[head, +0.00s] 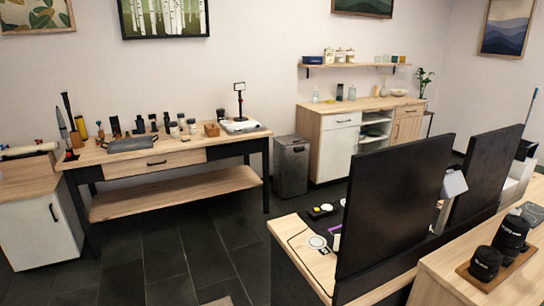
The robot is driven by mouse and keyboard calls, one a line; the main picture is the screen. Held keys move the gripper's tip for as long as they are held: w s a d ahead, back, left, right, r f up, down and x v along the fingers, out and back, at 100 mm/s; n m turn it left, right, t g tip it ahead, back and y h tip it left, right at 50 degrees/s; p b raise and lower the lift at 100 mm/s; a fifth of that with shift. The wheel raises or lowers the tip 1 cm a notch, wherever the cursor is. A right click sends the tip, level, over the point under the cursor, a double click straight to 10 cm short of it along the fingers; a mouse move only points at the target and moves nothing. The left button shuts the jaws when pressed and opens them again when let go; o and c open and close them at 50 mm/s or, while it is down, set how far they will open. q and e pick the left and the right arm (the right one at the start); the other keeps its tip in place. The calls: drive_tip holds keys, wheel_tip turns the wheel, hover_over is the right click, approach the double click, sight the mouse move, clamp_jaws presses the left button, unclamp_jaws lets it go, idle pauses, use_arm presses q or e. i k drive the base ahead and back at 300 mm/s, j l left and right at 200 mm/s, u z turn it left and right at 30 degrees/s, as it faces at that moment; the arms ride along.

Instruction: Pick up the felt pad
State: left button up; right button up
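I cannot pick out a felt pad for certain. A flat dark grey item (130,144) lies at the front of the wooden workbench (165,160) on the left; its material is unclear. A small pale round disc (317,242) lies on the near desk (290,228), left of a black upright panel; it is too small to identify. Neither of my grippers shows in the head view.
Several bottles and tools stand on the workbench. A grey bin (291,165) stands between it and a wood-topped cabinet (335,130). Black panels (395,205) hide part of the near desk. Dark tiled floor (180,250) is clear before the workbench.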

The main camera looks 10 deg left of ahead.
sight(186, 138)
drive_tip(key=i+j+u, duration=0.7)
drive_tip(key=i+u, duration=0.15)
drive_tip(key=i+j+u, duration=0.1)
drive_tip(key=i+u, duration=0.35)
drive_tip(key=i+z, duration=0.2)
drive_tip(key=i, duration=0.8)
drive_tip(key=i+z, duration=0.2)
drive_tip(key=i, duration=0.8)
